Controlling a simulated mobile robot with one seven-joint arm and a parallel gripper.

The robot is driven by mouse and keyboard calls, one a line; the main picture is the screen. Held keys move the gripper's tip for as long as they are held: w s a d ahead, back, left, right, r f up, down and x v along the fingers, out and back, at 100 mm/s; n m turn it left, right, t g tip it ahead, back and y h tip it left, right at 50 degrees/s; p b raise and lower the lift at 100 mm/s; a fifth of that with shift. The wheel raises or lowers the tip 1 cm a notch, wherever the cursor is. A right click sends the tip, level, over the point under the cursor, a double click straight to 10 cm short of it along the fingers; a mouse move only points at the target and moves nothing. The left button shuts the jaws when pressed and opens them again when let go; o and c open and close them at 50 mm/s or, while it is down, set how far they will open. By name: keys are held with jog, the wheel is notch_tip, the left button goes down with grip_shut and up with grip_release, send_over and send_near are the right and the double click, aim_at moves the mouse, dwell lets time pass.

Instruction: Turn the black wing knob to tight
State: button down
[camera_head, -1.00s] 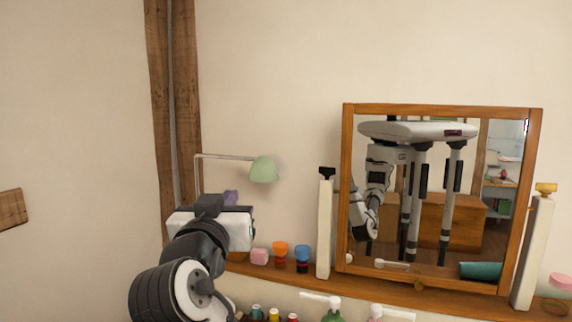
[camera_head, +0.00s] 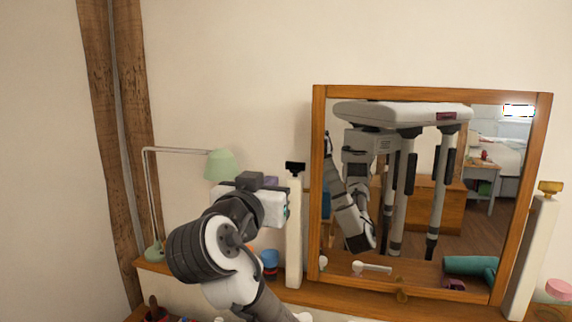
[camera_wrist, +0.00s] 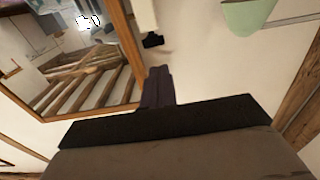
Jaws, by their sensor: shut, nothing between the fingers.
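The black wing knob (camera_head: 295,167) sits on top of the left white post (camera_head: 294,235) beside the mirror. It shows in the wrist view as a small dark shape (camera_wrist: 153,40) just beyond my fingertips, above them in the picture. My gripper (camera_head: 271,182) is left of the knob and slightly lower in the head view, largely hidden behind my wrist. In the wrist view my dark purple fingers (camera_wrist: 159,72) are together and empty, with a visible gap between them and the knob. I cannot read any tight marking.
The wood-framed mirror (camera_head: 319,190) stands right of the post. A green lamp (camera_head: 219,165) is left of my gripper. A blue-topped container (camera_head: 270,259) stands on the shelf. The wall above is clear.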

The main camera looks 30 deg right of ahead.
aim_at(289, 164)
jog(key=p+x, duration=0.3)
jog(key=x, duration=0.6)
jog(key=shift+w+d+r, duration=0.15)
jog(key=shift+w+d, duration=0.1)
jog(key=shift+d, duration=0.1)
jog(key=shift+w+d+p, duration=0.3)
jog(key=shift+w+d, duration=0.1)
jog(key=shift+w, duration=0.05)
